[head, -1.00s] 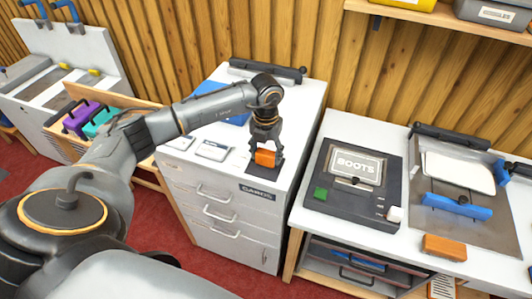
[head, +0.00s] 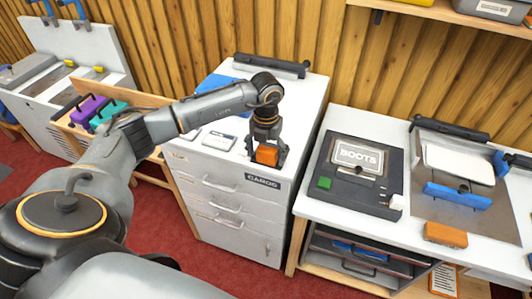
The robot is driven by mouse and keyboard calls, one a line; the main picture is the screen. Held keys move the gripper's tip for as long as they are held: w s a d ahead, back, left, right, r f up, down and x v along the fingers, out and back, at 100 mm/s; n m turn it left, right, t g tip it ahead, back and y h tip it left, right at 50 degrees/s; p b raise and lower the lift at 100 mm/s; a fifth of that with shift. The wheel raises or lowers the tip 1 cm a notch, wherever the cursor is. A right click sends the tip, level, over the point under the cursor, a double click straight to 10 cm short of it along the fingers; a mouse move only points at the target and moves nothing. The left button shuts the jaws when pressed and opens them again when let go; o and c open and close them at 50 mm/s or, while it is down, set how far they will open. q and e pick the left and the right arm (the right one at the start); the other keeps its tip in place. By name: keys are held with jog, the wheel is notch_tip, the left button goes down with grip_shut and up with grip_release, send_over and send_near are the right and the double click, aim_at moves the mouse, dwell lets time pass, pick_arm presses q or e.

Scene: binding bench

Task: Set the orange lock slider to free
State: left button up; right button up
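An orange block (head: 266,154), which looks like the lock slider, sits on a dark base at the front edge of the white cabinet top, above the "CARDS" label (head: 263,181). My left gripper (head: 267,150) points down at it, with a dark finger on each side of the block. I cannot tell whether the fingers press on it or stand slightly apart. The gripper hides much of the dark base, and no free or lock marking is legible. My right gripper is not in view.
Cards (head: 218,140) and a blue item (head: 222,86) lie on the cabinet top. To the right, a bench holds a black "BOOTS" device (head: 355,178), a blue-barred metal plate (head: 458,195) and another orange block (head: 445,235). A gap separates cabinet and bench.

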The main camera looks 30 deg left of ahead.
aim_at(266, 152)
pick_arm(q)
jog(key=shift+w+r, duration=0.15)
notch_tip(266, 152, up, 12)
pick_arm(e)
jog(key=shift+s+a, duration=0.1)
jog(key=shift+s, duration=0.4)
pick_arm(q)
jog(key=shift+f, duration=0.2)
